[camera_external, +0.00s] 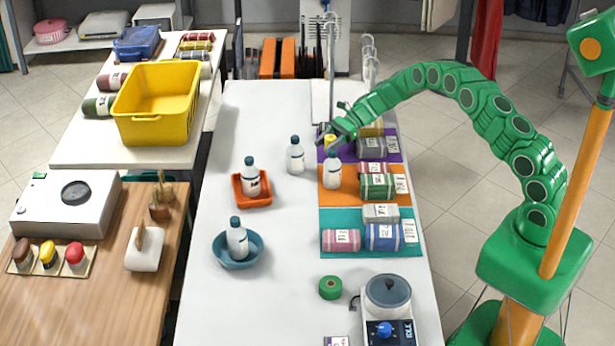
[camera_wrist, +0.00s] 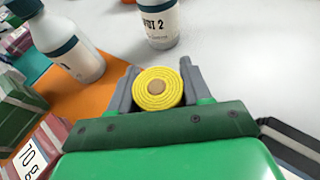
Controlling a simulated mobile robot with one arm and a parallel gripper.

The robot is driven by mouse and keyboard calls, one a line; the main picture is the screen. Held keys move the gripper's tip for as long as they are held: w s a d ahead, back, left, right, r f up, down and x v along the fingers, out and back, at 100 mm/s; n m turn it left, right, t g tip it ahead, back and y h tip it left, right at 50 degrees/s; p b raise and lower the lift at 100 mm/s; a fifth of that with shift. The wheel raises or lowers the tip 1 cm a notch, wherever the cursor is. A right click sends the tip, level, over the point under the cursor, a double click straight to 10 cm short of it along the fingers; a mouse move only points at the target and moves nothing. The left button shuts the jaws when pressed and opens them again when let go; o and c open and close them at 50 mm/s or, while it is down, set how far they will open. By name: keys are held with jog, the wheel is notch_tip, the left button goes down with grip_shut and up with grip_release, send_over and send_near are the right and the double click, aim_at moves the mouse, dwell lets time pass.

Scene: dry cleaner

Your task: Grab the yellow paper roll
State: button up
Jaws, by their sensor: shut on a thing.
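The yellow paper roll (camera_wrist: 158,88) sits between the two grey fingers of my gripper (camera_wrist: 158,92) in the wrist view, with its round end and brown core facing the camera. The fingers touch it on both sides. In the external view, my gripper (camera_external: 334,132) is over the purple mat at the far right part of the white table. A small yellow part of the roll (camera_external: 330,141) shows just below the gripper there. The rest of the roll is hidden by the gripper and a bottle. I cannot tell whether the roll is lifted off the mat.
White bottles stand close by, one on the orange mat (camera_external: 332,170) and one on the bare table (camera_external: 296,155). Wrapped rolls lie on the purple (camera_external: 395,157), orange and teal mats.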

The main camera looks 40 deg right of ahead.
jog(key=s+d+r, duration=0.2)
jog(key=s+r, duration=0.9)
jog(key=s, duration=0.2)
jog(key=shift+s+r, duration=0.15)
jog(key=shift+s, duration=0.25)
